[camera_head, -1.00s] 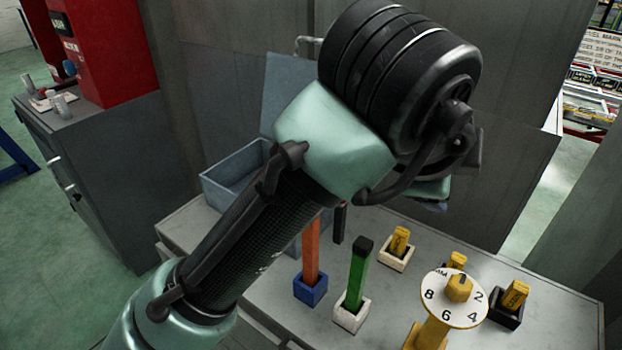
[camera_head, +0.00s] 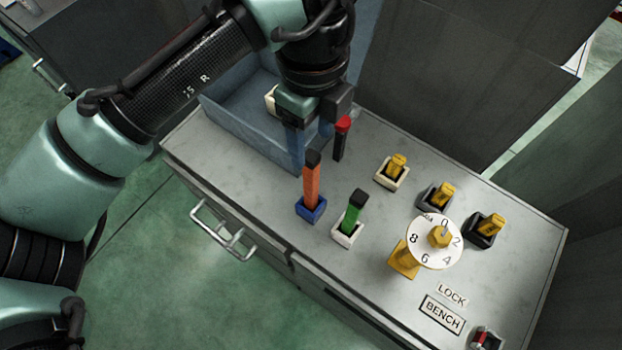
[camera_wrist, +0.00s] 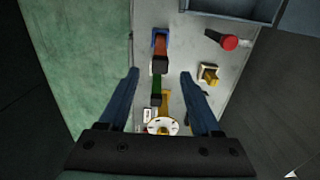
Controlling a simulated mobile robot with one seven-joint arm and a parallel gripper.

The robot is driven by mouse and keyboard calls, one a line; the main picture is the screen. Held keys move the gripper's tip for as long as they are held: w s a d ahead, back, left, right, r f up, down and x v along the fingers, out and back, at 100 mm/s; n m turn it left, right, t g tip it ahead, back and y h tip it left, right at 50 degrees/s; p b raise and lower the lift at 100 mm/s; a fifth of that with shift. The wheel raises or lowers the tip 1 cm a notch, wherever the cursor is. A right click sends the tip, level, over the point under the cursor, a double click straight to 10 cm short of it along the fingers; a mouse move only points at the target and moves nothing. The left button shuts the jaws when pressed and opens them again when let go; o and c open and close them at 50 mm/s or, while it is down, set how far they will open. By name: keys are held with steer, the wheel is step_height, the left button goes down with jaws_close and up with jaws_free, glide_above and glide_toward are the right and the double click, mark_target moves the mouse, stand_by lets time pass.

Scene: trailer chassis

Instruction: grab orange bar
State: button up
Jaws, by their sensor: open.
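The orange bar (camera_head: 311,186) stands upright in a blue square holder on the grey bench, with a black cap on top. In the wrist view the orange bar (camera_wrist: 160,48) appears just beyond the fingertips, near the middle of the gap between them. My gripper (camera_head: 310,150) is open and empty, pointing down close behind and above the bar's cap. Its two blue fingers (camera_wrist: 160,75) are spread apart in the wrist view. I see no contact with the bar, and the exact height gap cannot be told.
A green bar (camera_head: 352,214) in a white holder stands close to the right of the orange bar. A red-topped black post (camera_head: 340,138) is behind it. A blue bin (camera_head: 240,135), yellow switches (camera_head: 396,166) and a numbered dial (camera_head: 435,241) also occupy the bench.

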mark_target(311, 155)
steer(key=shift+w+f, duration=0.1)
steer(key=shift+f, duration=0.3)
steer(key=shift+f+p, duration=0.85)
steer(key=shift+f, duration=1.85)
jaws_close()
